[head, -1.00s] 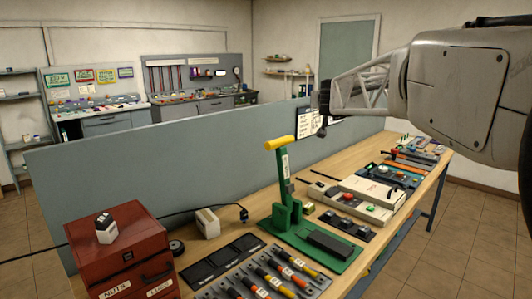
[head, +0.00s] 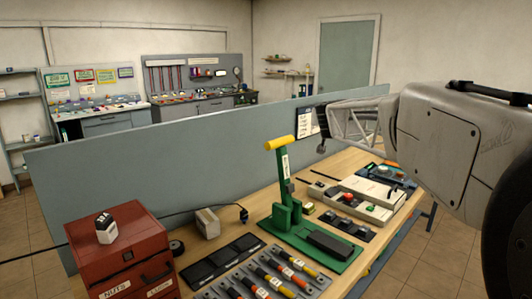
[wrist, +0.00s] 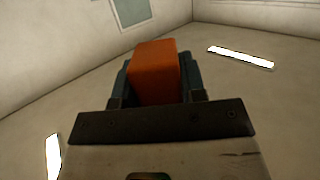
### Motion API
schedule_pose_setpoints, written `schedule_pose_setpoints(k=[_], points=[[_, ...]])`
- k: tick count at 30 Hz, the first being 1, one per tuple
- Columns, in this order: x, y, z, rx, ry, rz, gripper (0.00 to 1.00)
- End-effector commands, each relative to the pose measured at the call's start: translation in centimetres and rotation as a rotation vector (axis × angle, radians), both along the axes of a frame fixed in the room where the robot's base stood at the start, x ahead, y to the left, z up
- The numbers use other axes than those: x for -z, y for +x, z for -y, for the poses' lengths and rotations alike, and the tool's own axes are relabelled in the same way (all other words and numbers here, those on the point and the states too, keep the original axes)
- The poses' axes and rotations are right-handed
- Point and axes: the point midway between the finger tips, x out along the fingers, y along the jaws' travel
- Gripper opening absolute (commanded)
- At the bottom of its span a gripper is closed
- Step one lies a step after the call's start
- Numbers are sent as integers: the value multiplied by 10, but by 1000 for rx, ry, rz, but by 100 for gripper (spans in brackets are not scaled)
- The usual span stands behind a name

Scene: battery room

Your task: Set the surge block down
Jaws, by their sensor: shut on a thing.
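In the wrist view, my gripper (wrist: 153,88) is shut on an orange block (wrist: 157,65), which appears to be the surge block. Its dark fingers press on the left and right sides of the block. In the head view my arm reaches in from the right over the far part of the bench, but neither the fingers nor the block can be made out there.
The wooden bench (head: 343,165) carries a green lever press (head: 325,238), a pale box with buttons (head: 366,200), black trays (head: 222,259), several coloured-handled tools (head: 283,273) and a red cabinet (head: 125,247). A grey partition (head: 175,150) runs along its back.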

Motion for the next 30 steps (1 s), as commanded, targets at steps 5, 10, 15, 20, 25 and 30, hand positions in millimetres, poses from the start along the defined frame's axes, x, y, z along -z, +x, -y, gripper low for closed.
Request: schedule_pose_setpoints(k=[5,10,15,20,25,30], points=[[30,2,6,31,-1,0,12],[58,4,10,55,-3,0,12],[87,5,14,75,-2,-1,12],[116,5,16,84,-3,-2,12],[151,5,15,78,-1,-4,12],[186,3,10,51,-2,-2,12]])
